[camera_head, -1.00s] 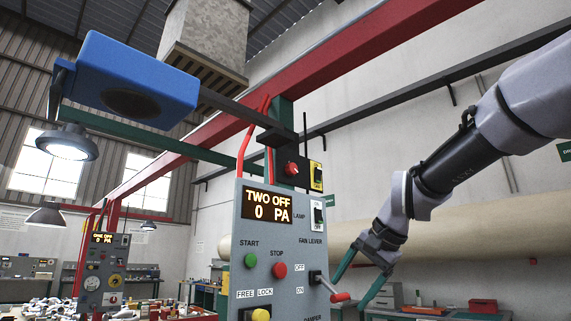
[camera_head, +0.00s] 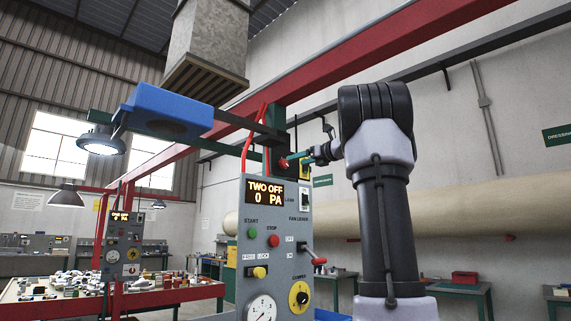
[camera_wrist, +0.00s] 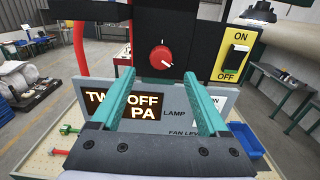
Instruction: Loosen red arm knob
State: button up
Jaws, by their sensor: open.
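The red knob (camera_wrist: 161,57) sits on a black block on the post in the wrist view, with a white pointer line facing up. In the head view the red knob (camera_head: 284,163) shows just above the control panel, at the left tip of my gripper. My gripper (camera_wrist: 162,80) is open, with its two green fingers apart and pointing at the knob from below in the wrist picture. The knob lies between the finger lines, a little beyond the tips. Nothing is held. In the head view the gripper (camera_head: 291,160) is partly hidden by the block.
A yellow ON/OFF switch plate (camera_wrist: 237,53) is close right of the knob. The grey control panel (camera_head: 238,220) with the TWO OFF display stands below. A red hose (camera_wrist: 80,48) runs left of the block.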

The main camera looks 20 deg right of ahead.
aim_at(286, 164)
jog(key=x, duration=0.6)
jog(key=shift+w, duration=0.15)
grip_shut()
